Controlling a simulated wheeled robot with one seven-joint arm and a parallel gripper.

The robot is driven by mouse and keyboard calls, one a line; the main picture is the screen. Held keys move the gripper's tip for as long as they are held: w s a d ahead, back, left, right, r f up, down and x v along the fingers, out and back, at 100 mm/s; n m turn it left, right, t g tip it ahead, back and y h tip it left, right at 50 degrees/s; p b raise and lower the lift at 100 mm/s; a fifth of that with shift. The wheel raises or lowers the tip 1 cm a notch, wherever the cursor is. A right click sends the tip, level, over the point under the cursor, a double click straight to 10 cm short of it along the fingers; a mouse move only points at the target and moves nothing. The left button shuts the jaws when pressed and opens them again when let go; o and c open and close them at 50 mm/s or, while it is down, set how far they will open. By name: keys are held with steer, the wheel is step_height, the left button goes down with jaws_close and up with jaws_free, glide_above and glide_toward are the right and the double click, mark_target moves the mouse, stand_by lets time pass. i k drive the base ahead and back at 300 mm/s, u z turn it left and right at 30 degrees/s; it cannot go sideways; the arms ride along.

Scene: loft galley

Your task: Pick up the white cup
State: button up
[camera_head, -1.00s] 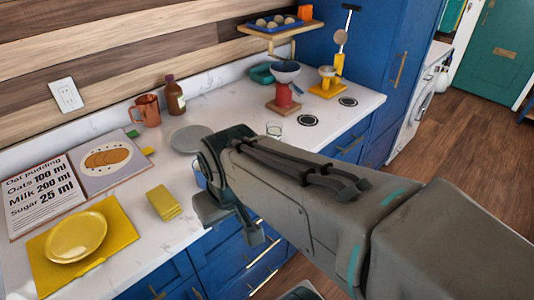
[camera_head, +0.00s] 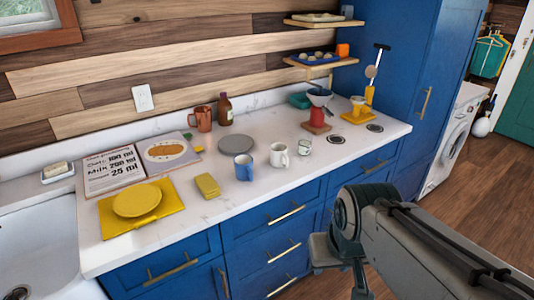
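The white cup (camera_head: 279,155) stands upright on the white countertop, right of a blue cup (camera_head: 245,167) and left of a small clear or whitish glass (camera_head: 304,147). My gripper (camera_head: 341,270) is at the lower right, in front of the blue drawers and well apart from the cup. Nothing shows held in it. From this angle I cannot tell how far its fingers are apart.
Left of the cups are a grey plate (camera_head: 236,145), a yellow sponge or cloth (camera_head: 207,185) and a yellow plate (camera_head: 137,200). A copper mug (camera_head: 201,118) and brown bottle (camera_head: 225,109) stand behind. A red coffee dripper stand (camera_head: 317,117) is at right.

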mark_target(279, 159)
steer(key=u, duration=0.15)
steer(key=i, duration=1.25)
steer(key=z, duration=0.2)
steer(key=k, duration=0.5)
steer(key=z, duration=2.25)
steer(key=i, duration=1.5)
steer(key=u, duration=1.65)
